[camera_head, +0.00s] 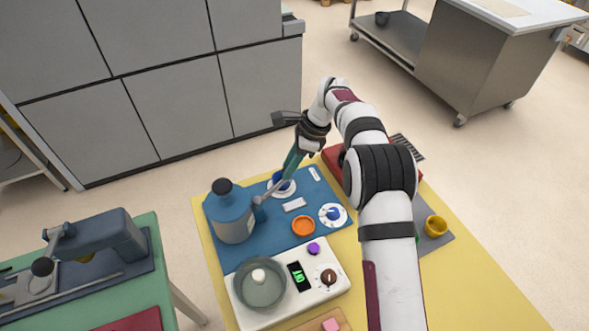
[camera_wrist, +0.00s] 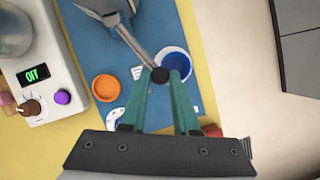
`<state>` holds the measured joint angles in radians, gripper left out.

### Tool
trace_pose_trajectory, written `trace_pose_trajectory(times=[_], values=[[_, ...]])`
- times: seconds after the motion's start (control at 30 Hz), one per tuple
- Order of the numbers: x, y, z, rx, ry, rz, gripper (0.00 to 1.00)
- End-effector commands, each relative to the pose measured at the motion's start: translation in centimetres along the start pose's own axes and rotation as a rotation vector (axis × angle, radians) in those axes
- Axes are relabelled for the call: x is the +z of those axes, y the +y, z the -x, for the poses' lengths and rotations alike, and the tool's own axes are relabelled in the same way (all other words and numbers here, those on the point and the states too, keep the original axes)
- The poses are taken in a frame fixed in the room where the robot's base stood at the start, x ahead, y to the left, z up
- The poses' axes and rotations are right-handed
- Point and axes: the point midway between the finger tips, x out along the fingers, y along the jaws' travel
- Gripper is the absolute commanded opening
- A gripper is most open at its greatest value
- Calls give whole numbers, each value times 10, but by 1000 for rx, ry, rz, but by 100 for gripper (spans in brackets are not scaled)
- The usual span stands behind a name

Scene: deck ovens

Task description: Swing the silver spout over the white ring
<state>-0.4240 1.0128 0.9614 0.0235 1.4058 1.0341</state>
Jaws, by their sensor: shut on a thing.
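The silver spout (camera_wrist: 133,42) reaches out from the blue-grey vessel (camera_head: 232,215) with a black knob on top. In the head view the spout (camera_head: 271,194) slants up to the right toward my gripper (camera_head: 290,170). My gripper (camera_wrist: 160,78) has its green fingers closed around the dark round end (camera_wrist: 175,77) of the spout. The white ring (camera_wrist: 184,52) surrounds a dark blue round inside; it also shows in the head view (camera_head: 291,192), partly hidden by the spout and fingers. In the wrist view the spout's end overlaps the ring's near-left edge.
An orange bowl (camera_head: 303,226) and a white dial with a blue knob (camera_head: 333,214) lie on the blue mat (camera_head: 262,239). A white hotplate (camera_head: 313,292) with a lidded glass pot (camera_head: 260,284) stands in front.

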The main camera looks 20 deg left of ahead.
Motion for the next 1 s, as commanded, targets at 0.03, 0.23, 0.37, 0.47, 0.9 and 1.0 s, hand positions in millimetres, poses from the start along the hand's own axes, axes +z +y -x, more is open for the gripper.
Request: trace_pose_trajectory(times=[0.03, 0.23, 0.37, 0.47, 0.9, 1.0], values=[[2, -3, -1, 8, -2, 22, 0], [8, -8, -3, 39, -2, 97, 0], [10, -10, -4, 50, -1, 124, 0], [11, -11, -4, 55, -2, 134, 0], [12, -11, -4, 57, -2, 137, 40], [11, -11, -4, 57, -1, 136, 58]])
